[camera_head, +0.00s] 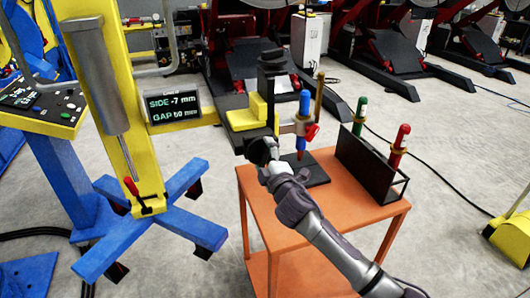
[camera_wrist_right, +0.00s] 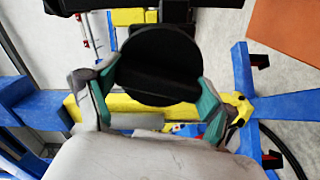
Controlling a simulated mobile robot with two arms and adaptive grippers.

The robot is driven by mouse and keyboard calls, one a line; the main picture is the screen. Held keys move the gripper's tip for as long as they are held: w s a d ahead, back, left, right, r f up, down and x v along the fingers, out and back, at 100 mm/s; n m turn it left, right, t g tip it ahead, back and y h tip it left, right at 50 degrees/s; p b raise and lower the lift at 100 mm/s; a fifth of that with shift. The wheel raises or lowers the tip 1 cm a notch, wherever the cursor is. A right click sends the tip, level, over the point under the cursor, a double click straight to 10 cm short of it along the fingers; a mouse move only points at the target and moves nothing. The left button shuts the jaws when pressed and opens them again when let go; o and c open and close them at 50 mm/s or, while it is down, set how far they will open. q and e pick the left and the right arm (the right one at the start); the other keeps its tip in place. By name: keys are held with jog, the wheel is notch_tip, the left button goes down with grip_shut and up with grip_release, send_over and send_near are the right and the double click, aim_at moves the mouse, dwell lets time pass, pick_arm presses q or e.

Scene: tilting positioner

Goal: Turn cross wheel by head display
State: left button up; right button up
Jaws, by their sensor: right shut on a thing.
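The cross wheel is a black round wheel (camera_wrist_right: 158,72), which fills the middle of the right wrist view. It also shows as a dark disc in the head view (camera_head: 259,149), below the yellow slide block (camera_head: 245,117). My right gripper (camera_head: 265,158) is shut on the wheel, with its teal-padded fingers at the wheel's two sides. The gripper hides part of the wheel in the head view. The head display (camera_head: 173,107) is a dark screen reading "SIDE -7 mm" and a GAP line that looks like 60 mm. My left gripper is not in view.
An orange table (camera_head: 290,235) stands under my right arm. It carries a black rack (camera_head: 365,170) with red- and green-handled tools, and a blue-handled tool (camera_head: 304,105) stands upright nearby. A yellow column (camera_head: 88,60) on blue feet (camera_head: 195,228) is at left.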

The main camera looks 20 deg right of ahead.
jog(key=n, duration=0.1)
jog(key=n+p, duration=0.1)
jog(key=n, duration=0.1)
jog(key=shift+r+n, duration=0.2)
jog(key=shift+n, duration=0.1)
jog(key=shift+n+p, duration=0.65)
jog(key=shift+n, duration=0.85)
jog(key=shift+f, duration=0.1)
jog(key=o, duration=0.9)
jog(key=shift+o, duration=0.5)
jog(key=shift+w+f, duration=0.1)
jog(key=s, duration=1.2)
jog(key=shift+d, duration=0.15)
